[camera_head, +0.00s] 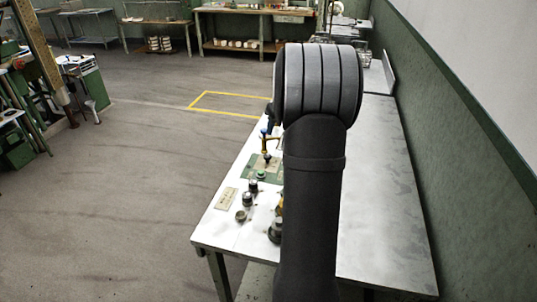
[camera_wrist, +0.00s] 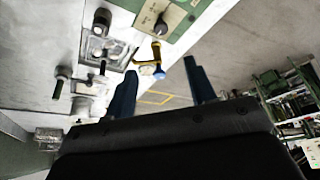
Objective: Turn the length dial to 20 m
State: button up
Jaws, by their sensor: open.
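A green panel (camera_head: 249,171) with a beige plate lies on the white bench at its left side. A small dark knob (camera_head: 267,157) stands on it, probably the length dial. In the wrist view the panel (camera_wrist: 187,28) is at the top, with the dark knob (camera_wrist: 161,24) on its beige plate. Its markings are too small to read. My gripper (camera_wrist: 160,65) is open and empty, its two blue fingers apart. The knob appears beyond the fingertips, not between them. In the head view my arm hides most of the gripper; a blue finger (camera_head: 270,126) shows.
A brass tap-like fitting (camera_wrist: 155,62) appears between the fingers in the wrist view. Dark knobs (camera_head: 249,198) and a beige label plate (camera_head: 226,198) are on the near left of the bench (camera_head: 385,190). Its right part is bare beside the green wall (camera_head: 470,160).

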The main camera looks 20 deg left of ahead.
aim_at(267, 156)
jog(key=x, duration=1.7)
jog(key=shift+a+f, duration=0.1)
jog(key=shift+s, duration=0.1)
jog(key=c, duration=1)
